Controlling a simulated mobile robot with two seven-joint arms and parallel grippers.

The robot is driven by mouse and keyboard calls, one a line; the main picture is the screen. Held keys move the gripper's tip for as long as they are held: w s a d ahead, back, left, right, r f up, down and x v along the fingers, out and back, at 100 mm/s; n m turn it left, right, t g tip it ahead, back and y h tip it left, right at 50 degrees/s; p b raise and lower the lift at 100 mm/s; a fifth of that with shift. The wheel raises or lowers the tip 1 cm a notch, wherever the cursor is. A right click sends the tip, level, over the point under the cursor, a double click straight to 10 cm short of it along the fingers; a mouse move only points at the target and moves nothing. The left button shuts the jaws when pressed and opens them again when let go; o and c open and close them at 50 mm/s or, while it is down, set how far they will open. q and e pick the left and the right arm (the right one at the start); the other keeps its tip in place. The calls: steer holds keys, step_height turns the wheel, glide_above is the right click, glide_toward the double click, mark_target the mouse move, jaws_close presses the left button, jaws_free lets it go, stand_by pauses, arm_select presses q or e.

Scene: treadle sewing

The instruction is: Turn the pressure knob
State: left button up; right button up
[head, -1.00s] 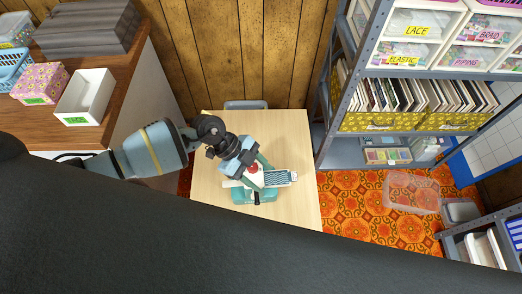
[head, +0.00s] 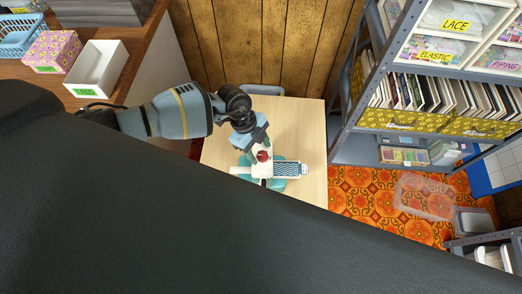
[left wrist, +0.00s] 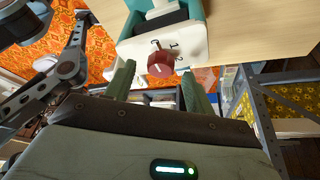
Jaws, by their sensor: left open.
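The red pressure knob (head: 263,156) sits on the white and teal sewing machine (head: 240,170), on a light wooden table. In the left wrist view the knob (left wrist: 160,65) has a pale pointer line, and dial marks such as 0, 1 and 2 show on the white face (left wrist: 190,48). My left gripper (head: 259,152) is open at the knob, just behind it in the head view. In the left wrist view its green fingers (left wrist: 158,78) stand on either side of the knob with gaps; contact is not visible. My right gripper is not in view.
The light wooden table (head: 300,125) has bare room behind the machine. A chair (head: 262,90) stands at its back edge. A grey metal shelf (head: 350,105) rises on the right, and a wooden counter with a white box (head: 97,70) is at left.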

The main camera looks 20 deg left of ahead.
arm_select(q)
steer(key=shift+x, duration=0.85)
steer(key=shift+c, duration=0.3)
steer(key=c, duration=0.9)
